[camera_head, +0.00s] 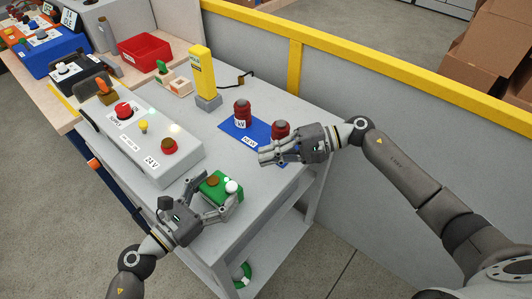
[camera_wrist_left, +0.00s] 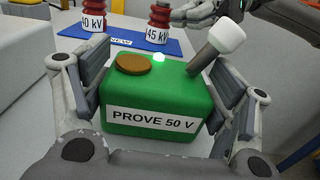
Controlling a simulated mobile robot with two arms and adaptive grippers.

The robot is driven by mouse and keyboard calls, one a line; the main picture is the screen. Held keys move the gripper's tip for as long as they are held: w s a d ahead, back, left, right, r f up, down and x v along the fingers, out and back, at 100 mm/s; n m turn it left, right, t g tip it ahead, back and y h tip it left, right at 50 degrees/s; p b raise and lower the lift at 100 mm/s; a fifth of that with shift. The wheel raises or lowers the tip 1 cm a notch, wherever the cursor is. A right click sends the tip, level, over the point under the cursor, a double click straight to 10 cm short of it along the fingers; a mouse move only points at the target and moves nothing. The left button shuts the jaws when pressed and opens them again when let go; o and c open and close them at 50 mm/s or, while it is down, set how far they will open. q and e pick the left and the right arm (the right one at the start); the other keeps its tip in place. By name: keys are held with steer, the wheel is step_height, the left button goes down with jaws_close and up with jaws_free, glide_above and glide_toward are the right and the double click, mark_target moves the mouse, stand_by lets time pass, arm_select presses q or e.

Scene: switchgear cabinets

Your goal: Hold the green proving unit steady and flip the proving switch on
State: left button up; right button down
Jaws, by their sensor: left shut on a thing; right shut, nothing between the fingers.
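The green proving unit (camera_head: 217,190), labelled PROVE 50 V, sits at the table's near edge. It fills the middle of the left wrist view (camera_wrist_left: 157,105). My left gripper (camera_head: 214,194) is shut around it, with one finger pad against each side. On its top are a brown disc (camera_wrist_left: 134,64), a bright lit lamp (camera_wrist_left: 158,57) and the proving switch (camera_wrist_left: 218,45), a lever with a white cap, tilted up to the right in the wrist view. My right gripper (camera_head: 265,156) is shut and empty, apart from the unit, by the blue mat.
The blue mat (camera_head: 232,127) holds two dark red insulators (camera_head: 242,113), the nearer one close beside my right gripper. A grey 24 V control box (camera_head: 148,140) stands left of the unit. A yellow tester (camera_head: 202,75) and red bin (camera_head: 145,48) are behind.

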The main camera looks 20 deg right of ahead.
arm_select(q)
steer(key=o, duration=1.2)
steer(key=shift+c, duration=0.2)
